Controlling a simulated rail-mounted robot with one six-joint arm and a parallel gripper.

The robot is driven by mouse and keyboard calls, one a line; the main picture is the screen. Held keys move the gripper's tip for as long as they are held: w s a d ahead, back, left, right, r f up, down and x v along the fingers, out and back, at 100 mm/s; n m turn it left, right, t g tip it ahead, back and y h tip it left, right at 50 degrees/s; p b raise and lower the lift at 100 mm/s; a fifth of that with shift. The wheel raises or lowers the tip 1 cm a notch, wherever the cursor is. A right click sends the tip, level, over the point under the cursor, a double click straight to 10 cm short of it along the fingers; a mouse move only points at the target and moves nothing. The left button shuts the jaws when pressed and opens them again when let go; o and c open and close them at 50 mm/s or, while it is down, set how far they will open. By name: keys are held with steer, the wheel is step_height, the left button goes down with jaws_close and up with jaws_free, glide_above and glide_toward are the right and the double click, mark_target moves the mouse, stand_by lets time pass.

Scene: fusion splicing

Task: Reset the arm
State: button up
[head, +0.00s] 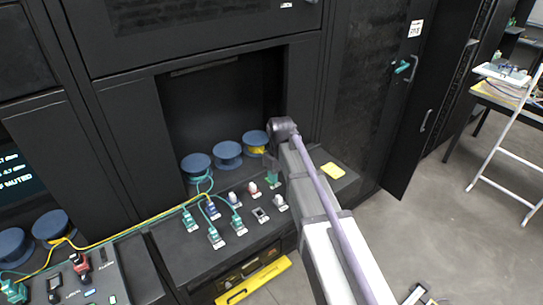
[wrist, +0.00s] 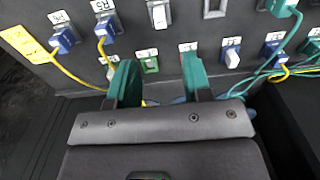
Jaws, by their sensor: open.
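My gripper (head: 272,168) hangs over the right part of the black connector panel (head: 180,262) at the end of my arm. In the wrist view its two green fingers stand apart with nothing between them; the gripper (wrist: 159,68) is open and empty. Beyond the fingers in that view is a small green port (wrist: 150,62) on the panel. I cannot tell whether the fingertips touch the panel.
Blue spools (head: 228,154) stand in the recess behind the panel. Green connectors (head: 215,238) with cables sit left of my gripper. Blue connectors (wrist: 66,38) with yellow cables show in the wrist view. A yellow note (head: 332,171) lies on the right. An open cabinet door (head: 415,125) stands farther right.

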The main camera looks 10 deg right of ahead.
steer(key=s+m, duration=0.4)
steer(key=s, duration=1.5)
steer(key=shift+s+m, duration=0.25)
steer(key=shift+m, duration=0.15)
